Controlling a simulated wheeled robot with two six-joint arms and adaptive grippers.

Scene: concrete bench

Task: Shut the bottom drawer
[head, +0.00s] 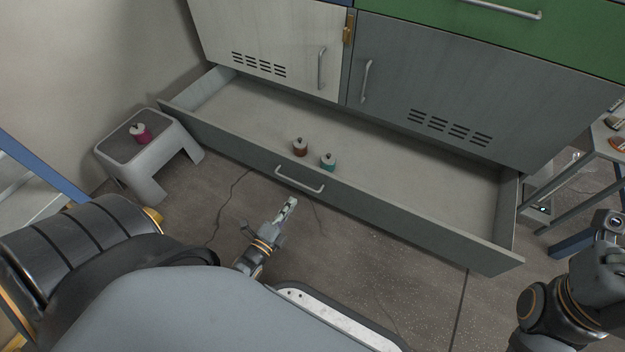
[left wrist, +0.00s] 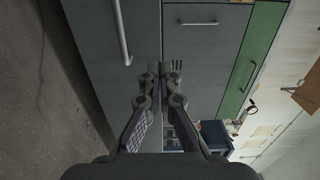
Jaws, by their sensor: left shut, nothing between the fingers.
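The bottom drawer (head: 400,215) is pulled far out of the cabinet, its grey front panel low over the floor. Its bar handle (head: 300,182) is on the front panel; the handle also shows in the left wrist view (left wrist: 122,35). A red-brown container (head: 300,147) and a teal container (head: 328,162) sit inside the drawer. My left gripper (head: 289,206) is in front of the drawer, just below the handle in the picture, its fingers (left wrist: 161,72) together and empty. Contact with the front panel cannot be told. Part of my right arm shows at the lower right; its fingers do not show.
A grey stool (head: 170,140) with a pink container (head: 139,133) stands left of the drawer. A metal-legged table (head: 570,190) stands close to its right end. Closed grey doors (head: 450,90) and a green drawer (head: 560,35) are above. Floor before the drawer is clear.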

